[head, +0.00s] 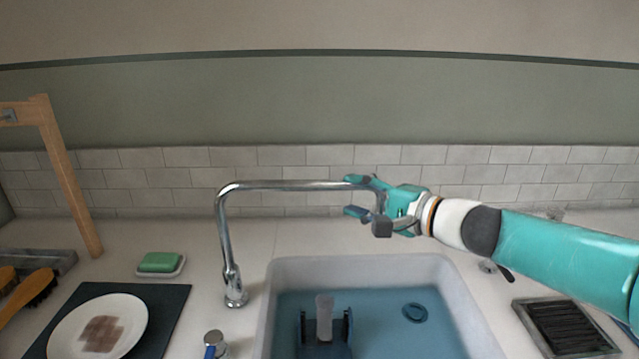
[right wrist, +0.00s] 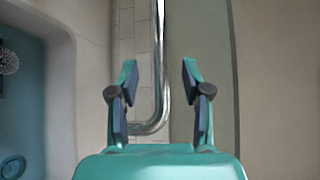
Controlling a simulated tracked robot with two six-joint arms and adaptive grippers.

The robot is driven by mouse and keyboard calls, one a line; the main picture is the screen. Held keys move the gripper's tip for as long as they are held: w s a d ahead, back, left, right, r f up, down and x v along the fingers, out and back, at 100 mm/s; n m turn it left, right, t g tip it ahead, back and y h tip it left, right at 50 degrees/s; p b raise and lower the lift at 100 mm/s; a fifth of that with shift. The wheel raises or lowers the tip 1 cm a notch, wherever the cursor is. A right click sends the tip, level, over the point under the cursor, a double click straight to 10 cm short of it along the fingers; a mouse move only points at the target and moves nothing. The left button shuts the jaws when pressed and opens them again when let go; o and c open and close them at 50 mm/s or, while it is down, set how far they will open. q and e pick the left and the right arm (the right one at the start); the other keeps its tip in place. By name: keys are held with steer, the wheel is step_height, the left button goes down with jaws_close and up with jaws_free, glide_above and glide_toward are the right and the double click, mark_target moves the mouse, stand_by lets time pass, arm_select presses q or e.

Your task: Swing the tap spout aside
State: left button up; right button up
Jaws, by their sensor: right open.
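The chrome tap spout (head: 290,186) rises from its base at the left rear corner of the sink and runs level to the right over the basin. My right gripper (head: 352,195) is open at the spout's right end, its fingers pointing left along the tube. The spout's outlet is partly hidden by the gripper. My left gripper is not in view.
The white sink (head: 365,268) holds bluish water and a dark blue holder (head: 325,345). A plate (head: 60,345) on a dark mat, green soap (head: 160,262), brushes and a wooden frame (head: 70,185) stand left. A dark tray (head: 565,328) lies right. The tiled wall is close behind.

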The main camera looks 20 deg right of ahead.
mark_target(325, 188)
steer(key=p+x, duration=0.1)
steer(key=x, duration=0.8)
steer(key=shift+w, duration=0.2)
steer(key=shift+c, duration=0.3)
jaws_close()
